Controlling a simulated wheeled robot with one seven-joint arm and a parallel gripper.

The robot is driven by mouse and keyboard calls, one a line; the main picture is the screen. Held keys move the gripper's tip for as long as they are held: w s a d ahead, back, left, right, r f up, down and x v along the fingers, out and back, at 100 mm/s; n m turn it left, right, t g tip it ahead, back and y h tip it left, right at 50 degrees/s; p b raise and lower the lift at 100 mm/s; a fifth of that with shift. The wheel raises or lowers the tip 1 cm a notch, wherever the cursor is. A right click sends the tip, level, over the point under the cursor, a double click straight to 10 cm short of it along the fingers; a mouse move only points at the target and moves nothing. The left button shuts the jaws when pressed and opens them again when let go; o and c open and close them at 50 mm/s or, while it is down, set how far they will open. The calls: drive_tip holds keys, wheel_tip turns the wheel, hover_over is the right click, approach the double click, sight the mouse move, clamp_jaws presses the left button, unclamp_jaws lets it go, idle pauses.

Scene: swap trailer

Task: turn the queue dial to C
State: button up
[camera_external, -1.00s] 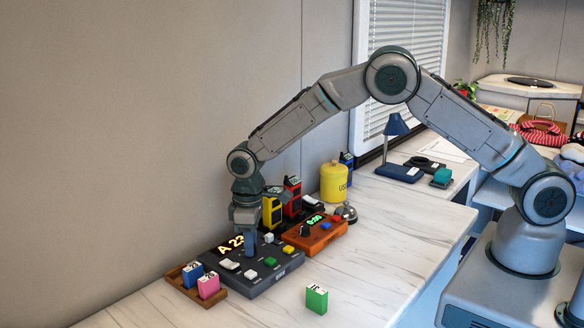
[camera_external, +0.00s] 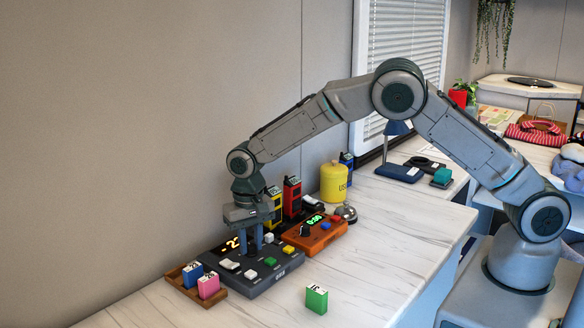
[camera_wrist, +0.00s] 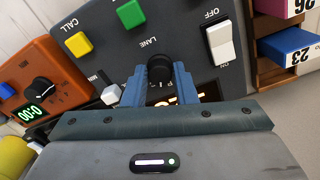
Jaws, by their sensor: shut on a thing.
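The queue console (camera_external: 262,284) is a dark grey panel on the counter with white, green and yellow buttons and a lit display partly hidden by my gripper. The queue dial (camera_wrist: 159,68) is a round black knob between the blue fingers in the wrist view. My gripper (camera_wrist: 160,82) points down over the console and is shut on the dial; it also shows in the external view (camera_external: 257,247). The dial's letter marks are mostly covered by the fingers, so its setting cannot be read.
An orange timer box (camera_external: 315,236) with its own black knob stands close on the right. A wooden tray (camera_external: 186,286) with blue and pink tags sits at the left. A green tag block (camera_external: 316,299) stands in front, with bare counter around it.

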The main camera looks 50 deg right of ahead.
sight(251, 246)
drive_tip(key=m, duration=0.4)
drive_tip(key=shift+m, duration=0.3)
idle(0.3)
drive_tip(key=o, duration=1)
wheel_tip(251, 246, up, 14)
drive_tip(key=shift+b, duration=0.45)
drive_tip(key=shift+f, duration=0.1)
